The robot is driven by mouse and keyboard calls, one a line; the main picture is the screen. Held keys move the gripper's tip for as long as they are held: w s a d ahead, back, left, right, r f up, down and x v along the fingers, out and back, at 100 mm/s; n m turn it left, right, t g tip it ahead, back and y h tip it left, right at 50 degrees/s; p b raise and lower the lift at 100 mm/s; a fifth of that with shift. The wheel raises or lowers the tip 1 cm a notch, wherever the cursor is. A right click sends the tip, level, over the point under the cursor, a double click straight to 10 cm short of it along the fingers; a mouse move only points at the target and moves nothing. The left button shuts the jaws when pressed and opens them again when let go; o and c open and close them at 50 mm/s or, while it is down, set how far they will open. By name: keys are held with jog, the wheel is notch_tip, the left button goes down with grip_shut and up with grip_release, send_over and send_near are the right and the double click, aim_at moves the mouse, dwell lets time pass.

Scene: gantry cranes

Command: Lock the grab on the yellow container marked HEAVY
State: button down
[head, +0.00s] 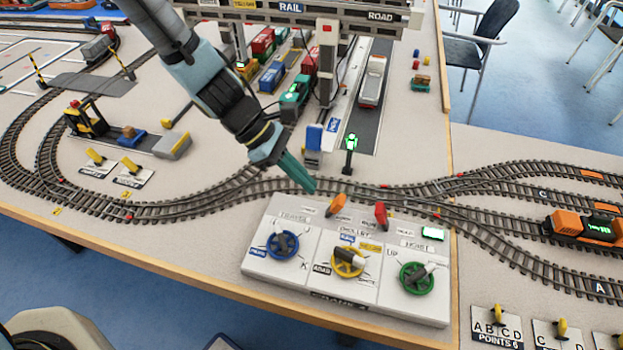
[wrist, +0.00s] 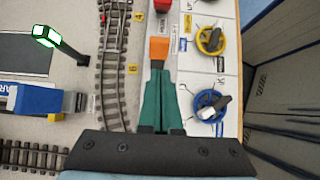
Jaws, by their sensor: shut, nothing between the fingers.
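The white crane control box (head: 300,290) has a blue handwheel (head: 282,245), a yellow handwheel (head: 348,262) and a green handwheel (head: 416,277). An orange lever (head: 336,205) and a red lever (head: 381,214) stand along its back edge. My gripper (head: 312,189) is shut and empty, its tips just left of the orange lever. In the wrist view the green fingers (wrist: 159,78) are together, close to the orange lever (wrist: 159,47); contact cannot be told. The gantry crane (head: 328,62) stands behind. No container with readable HEAVY lettering shows.
Rail tracks (head: 220,200) run behind the box. A green-lit signal (head: 350,142) and a blue post (head: 314,137) stand behind the tracks. An orange locomotive (head: 585,225) is at right. Wagons with coloured containers (head: 272,75) stand under the crane, beside a truck (head: 372,82).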

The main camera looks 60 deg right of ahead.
jog(key=s+r+b+v, duration=0.1)
jog(key=s+b+v, duration=0.1)
jog(key=v, duration=0.8)
jog(key=shift+w+d+r, duration=0.2)
jog(key=shift+w+r, duration=0.1)
jog(key=shift+r, duration=0.35)
